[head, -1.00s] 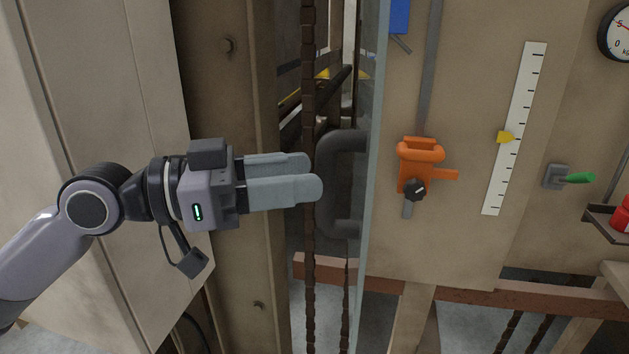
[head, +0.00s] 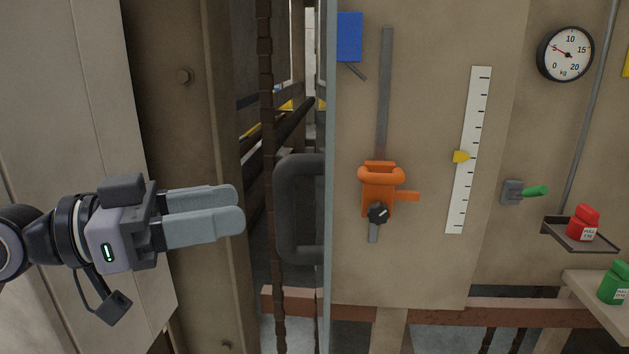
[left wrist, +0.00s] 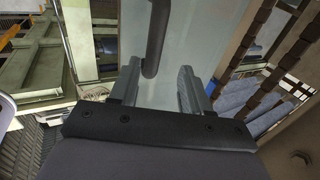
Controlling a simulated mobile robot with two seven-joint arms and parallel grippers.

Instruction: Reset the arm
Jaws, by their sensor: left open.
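My left gripper (head: 240,207) is open and empty at the left of the head view, its fingers pointing right. A dark grey D-shaped handle (head: 283,210) on the edge of a glass panel (head: 328,180) stands to the right of the fingertips, with a gap between them in the picture. In the left wrist view the open fingers (left wrist: 158,88) show with nothing between their tips that they grip. The handle (left wrist: 157,40) shows there beyond them, in front of the pale glass. My right gripper is in no view.
A wall panel carries an orange clamp (head: 378,190), a white scale (head: 468,190) with a yellow pointer, a green-handled lever (head: 535,191) and a round gauge (head: 566,54). A red weight (head: 583,224) sits on a tray. A green weight (head: 614,284) stands on a ledge. Chains (head: 266,120) hang beside the handle.

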